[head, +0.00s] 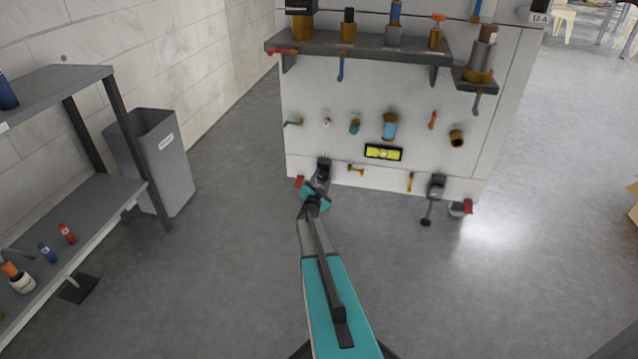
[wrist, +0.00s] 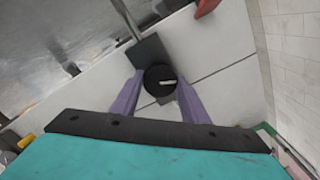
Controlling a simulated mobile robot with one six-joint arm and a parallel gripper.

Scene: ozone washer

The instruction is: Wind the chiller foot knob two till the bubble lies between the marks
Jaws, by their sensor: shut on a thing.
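A white cabinet (head: 350,100) stands ahead, with a black foot bracket low on each side. My gripper (head: 320,186) is at the left foot, and its purple fingers are closed on the sides of a round black knob (wrist: 157,76) with a pale mark on its face. The fingers partly hide the knob in the head view. The right foot (head: 437,187) stands apart from my gripper. A spirit level with a yellow vial (head: 383,152) is on the cabinet front between the feet. Its bubble is too small to place against the marks.
A shelf (head: 360,46) with several fittings crosses the cabinet's upper front, and small coloured handles stick out below it. A grey bin (head: 165,165) and a shelf rack (head: 100,200) stand at the left. The floor (head: 500,280) at the right is clear.

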